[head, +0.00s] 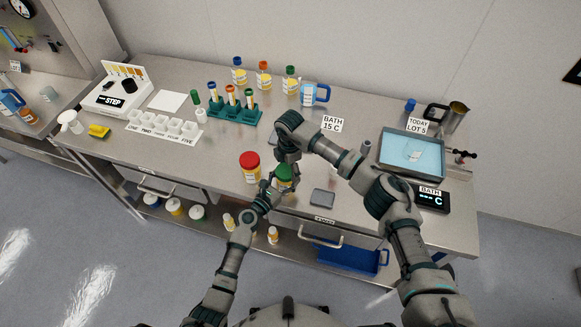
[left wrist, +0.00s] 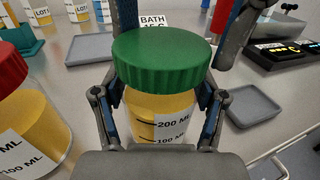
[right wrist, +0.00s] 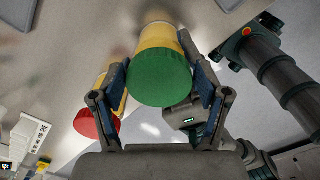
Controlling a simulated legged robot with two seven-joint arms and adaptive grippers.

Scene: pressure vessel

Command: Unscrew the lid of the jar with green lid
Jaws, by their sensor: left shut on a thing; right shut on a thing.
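The jar with the green lid (head: 284,171) stands near the front edge of the steel bench in the head view. In the left wrist view its ribbed green lid (left wrist: 163,60) sits on a clear jar body (left wrist: 160,118) with yellow contents and volume marks. My left gripper (head: 268,187) is shut on the jar body, with fingers on both sides below the lid. My right gripper (head: 283,160) comes from above and is shut on the green lid; in the right wrist view its fingers flank the lid (right wrist: 160,77). Whether the lid has turned cannot be told.
A red-lidded jar (head: 250,166) stands just left of the green-lidded jar. A grey tray (head: 322,197) lies to the right, near the front edge. A tube rack (head: 234,112), several bottles and a water bath (head: 411,153) stand farther back.

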